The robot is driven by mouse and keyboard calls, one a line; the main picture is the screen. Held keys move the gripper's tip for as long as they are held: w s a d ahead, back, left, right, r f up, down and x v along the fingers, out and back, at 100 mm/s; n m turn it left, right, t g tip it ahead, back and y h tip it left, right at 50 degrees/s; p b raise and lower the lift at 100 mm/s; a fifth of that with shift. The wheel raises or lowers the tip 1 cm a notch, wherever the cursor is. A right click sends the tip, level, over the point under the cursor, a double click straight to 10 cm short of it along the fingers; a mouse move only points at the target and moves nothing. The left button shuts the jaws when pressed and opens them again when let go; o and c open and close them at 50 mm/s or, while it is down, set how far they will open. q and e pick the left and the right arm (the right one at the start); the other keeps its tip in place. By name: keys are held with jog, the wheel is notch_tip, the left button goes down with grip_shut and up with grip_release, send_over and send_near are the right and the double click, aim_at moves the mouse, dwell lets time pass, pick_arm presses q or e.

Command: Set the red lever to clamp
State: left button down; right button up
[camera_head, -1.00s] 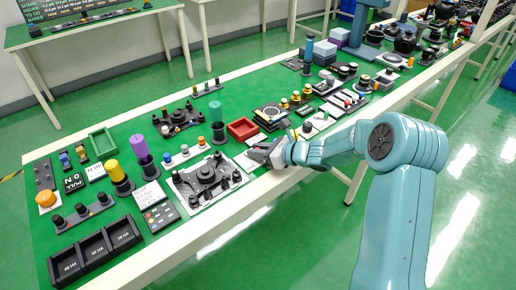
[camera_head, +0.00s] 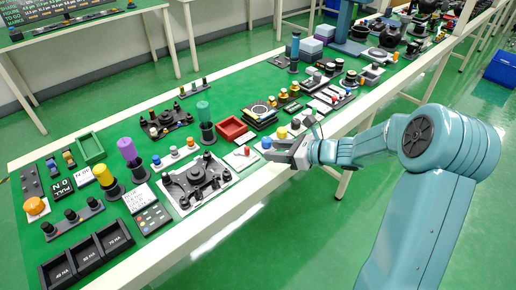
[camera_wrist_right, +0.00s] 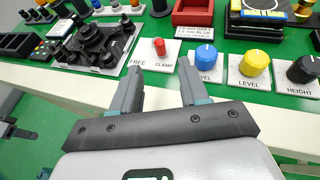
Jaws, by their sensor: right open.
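The red lever (camera_head: 246,151) stands on a white plate (camera_head: 241,161) at the near edge of the green table. In the right wrist view the red lever (camera_wrist_right: 159,46) is upright, between the printed words FREE on the left and CLAMP on the right of its plate (camera_wrist_right: 171,57). My right gripper (camera_head: 279,150) is to the right of the plate in the head view. In the wrist view its two fingers (camera_wrist_right: 160,75) are spread with nothing between them, short of the lever and not touching it. My left gripper is not in view.
A blue knob (camera_wrist_right: 206,57), a yellow knob (camera_wrist_right: 254,63) and a black knob (camera_wrist_right: 303,69) stand close to the right of the lever. A black fixture (camera_head: 197,178) is to its left, and a red tray (camera_head: 231,128) is behind it. The table's white front edge is below the gripper.

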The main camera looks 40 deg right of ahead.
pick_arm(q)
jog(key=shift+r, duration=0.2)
pick_arm(e)
jog(key=v, duration=0.5)
jog(key=shift+s+d+r, duration=0.1)
jog(key=shift+s, duration=0.15)
